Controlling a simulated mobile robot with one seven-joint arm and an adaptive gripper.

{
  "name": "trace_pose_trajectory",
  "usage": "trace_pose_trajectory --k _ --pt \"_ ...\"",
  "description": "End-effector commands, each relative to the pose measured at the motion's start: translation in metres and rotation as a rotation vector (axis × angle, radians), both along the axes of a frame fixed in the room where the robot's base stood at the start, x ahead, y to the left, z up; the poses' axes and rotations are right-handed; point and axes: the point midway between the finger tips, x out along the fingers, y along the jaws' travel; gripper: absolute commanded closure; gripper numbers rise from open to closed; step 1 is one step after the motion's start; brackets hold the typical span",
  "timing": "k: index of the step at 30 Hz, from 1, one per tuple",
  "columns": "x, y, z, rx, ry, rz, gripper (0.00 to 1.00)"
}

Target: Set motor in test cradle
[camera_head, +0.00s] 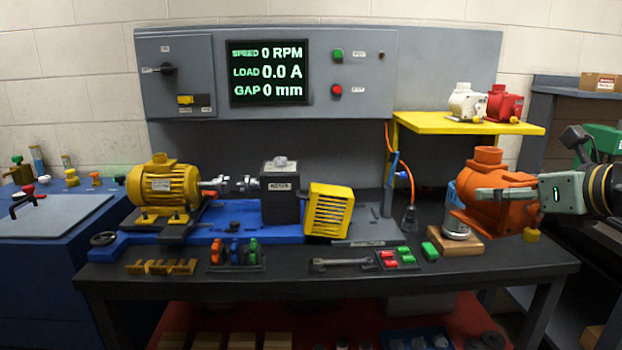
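An orange motor (487,213) is at the right end of the bench, with a yellow piece at its lower right. My gripper (480,194) comes in from the right, with one finger across the motor's near side. The other finger is hidden, so its grip on the motor is unclear. Whether the motor is lifted or resting is also unclear. A yellow motor (163,186) sits on the blue test rig (240,217) at the left, its shaft toward a dark block (281,196). No separately marked cradle can be made out.
A wooden block (468,246) bears a silver and blue cylinder (456,226) beside the orange motor. White (467,102) and red (505,104) motors stand on a yellow shelf (430,124). A yellow slatted guard (329,211), wrench (343,262) and small colored parts occupy the bench.

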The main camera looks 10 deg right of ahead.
Motion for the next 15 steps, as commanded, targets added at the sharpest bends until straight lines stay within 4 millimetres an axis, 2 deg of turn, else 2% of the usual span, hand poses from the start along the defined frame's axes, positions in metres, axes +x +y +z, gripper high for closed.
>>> trace_pose_trajectory --k 3,15 --pt "0.003 0.027 -0.041 0.002 -0.012 0.055 0.90" --pt "0.018 0.116 -0.183 0.005 -0.015 0.237 0.90"
